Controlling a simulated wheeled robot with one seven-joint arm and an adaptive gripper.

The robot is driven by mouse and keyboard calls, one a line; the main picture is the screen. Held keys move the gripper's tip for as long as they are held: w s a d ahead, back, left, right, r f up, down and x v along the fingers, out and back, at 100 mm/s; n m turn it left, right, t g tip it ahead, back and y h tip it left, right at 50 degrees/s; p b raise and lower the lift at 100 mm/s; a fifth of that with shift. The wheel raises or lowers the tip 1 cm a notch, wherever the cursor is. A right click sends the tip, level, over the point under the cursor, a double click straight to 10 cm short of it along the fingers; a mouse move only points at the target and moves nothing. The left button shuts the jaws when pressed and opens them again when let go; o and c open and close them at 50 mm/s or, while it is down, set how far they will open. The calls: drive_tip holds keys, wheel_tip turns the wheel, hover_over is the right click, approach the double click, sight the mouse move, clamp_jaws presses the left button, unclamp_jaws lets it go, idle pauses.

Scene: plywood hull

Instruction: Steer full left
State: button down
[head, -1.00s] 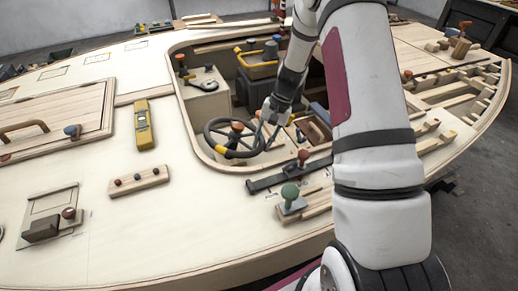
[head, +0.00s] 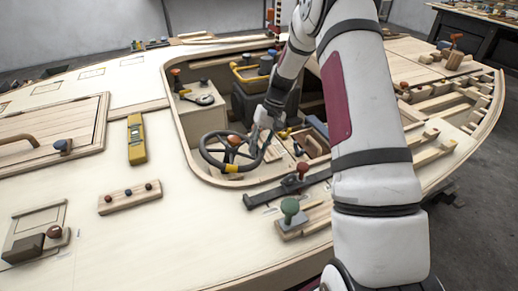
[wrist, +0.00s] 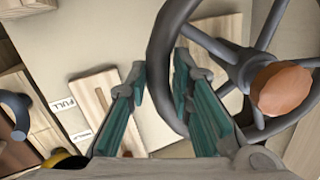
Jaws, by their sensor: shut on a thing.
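The dark steering wheel (head: 205,153) stands in the cockpit opening, with an orange-brown hub knob (head: 233,141) and a yellow mark (head: 232,168) low on its rim. My gripper (head: 265,129) is at the right side of the rim. In the wrist view the wheel (wrist: 162,35) passes between the two green fingers of my gripper (wrist: 161,75), which are closed around the rim. The hub knob is also at the right there (wrist: 282,88). A small label reading FULL (wrist: 63,103) lies left of the fingers, with a second, less legible label (wrist: 81,136) below it.
A black lever bar (head: 262,197) with a red knob and a green-knobbed block (head: 290,213) lie on deck below the opening. A yellow level (head: 137,140) lies left.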

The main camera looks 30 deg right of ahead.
drive_tip(key=shift+w+d, duration=0.2)
drive_tip(key=c, duration=1.6)
unclamp_jaws()
drive_tip(key=shift+o, duration=0.9)
drive_tip(key=shift+a, duration=0.1)
drive_tip(key=v, duration=1.2)
drive_tip(key=shift+s, duration=0.1)
